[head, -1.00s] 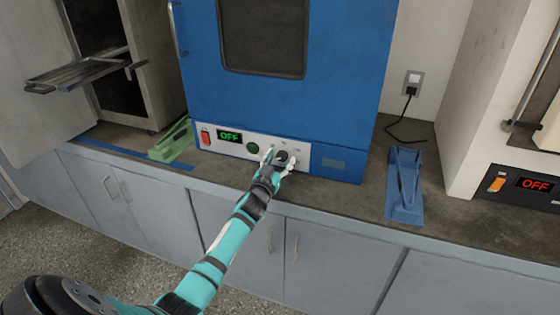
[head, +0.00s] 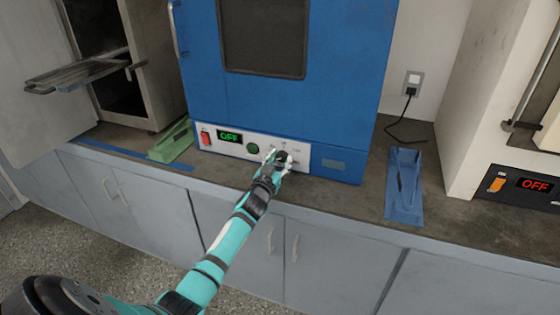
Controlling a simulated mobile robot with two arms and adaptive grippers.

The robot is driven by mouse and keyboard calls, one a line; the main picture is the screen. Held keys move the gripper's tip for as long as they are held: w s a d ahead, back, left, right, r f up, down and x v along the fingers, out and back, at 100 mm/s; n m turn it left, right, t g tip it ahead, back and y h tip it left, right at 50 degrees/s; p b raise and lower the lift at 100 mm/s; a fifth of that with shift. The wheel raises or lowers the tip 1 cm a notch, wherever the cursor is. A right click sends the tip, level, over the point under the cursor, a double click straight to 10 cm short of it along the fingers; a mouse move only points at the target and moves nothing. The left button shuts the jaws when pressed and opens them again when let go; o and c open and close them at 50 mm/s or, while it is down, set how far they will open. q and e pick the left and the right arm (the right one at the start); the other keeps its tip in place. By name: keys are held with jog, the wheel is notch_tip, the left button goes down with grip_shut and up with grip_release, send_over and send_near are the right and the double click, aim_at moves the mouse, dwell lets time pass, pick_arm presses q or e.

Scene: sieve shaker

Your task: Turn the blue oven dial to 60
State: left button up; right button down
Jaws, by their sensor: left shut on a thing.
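The blue oven (head: 200,80) stands on the bench with its door closed. Its white control panel (head: 228,149) has a red switch (head: 206,136), a green display (head: 229,136) reading OFF, a green button (head: 253,149) and a dark dial (head: 282,157). My left gripper (head: 279,158) reaches up to the panel and is shut on the dial, its fingers on either side of it. The fingers and wrist hide part of the dial and the marks around it, so its setting cannot be read. My right gripper is not in view.
A green holder (head: 173,142) lies left of the oven and a blue holder (head: 404,190) lies right of it. An open oven with a pulled-out rack (head: 80,72) is at left. Another oven at right has a display (head: 535,184) reading OFF.

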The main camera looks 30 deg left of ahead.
pick_arm(q)
jog(key=shift+m, duration=0.4)
jog(key=m, duration=0.4)
jog(key=shift+m, duration=0.4)
jog(key=m+b, duration=0.1)
jog(key=m, duration=0.4)
jog(key=shift+m, duration=0.7)
jog(key=o, duration=1.2)
jog(key=shift+c, duration=0.2)
jog(key=v, duration=1.2)
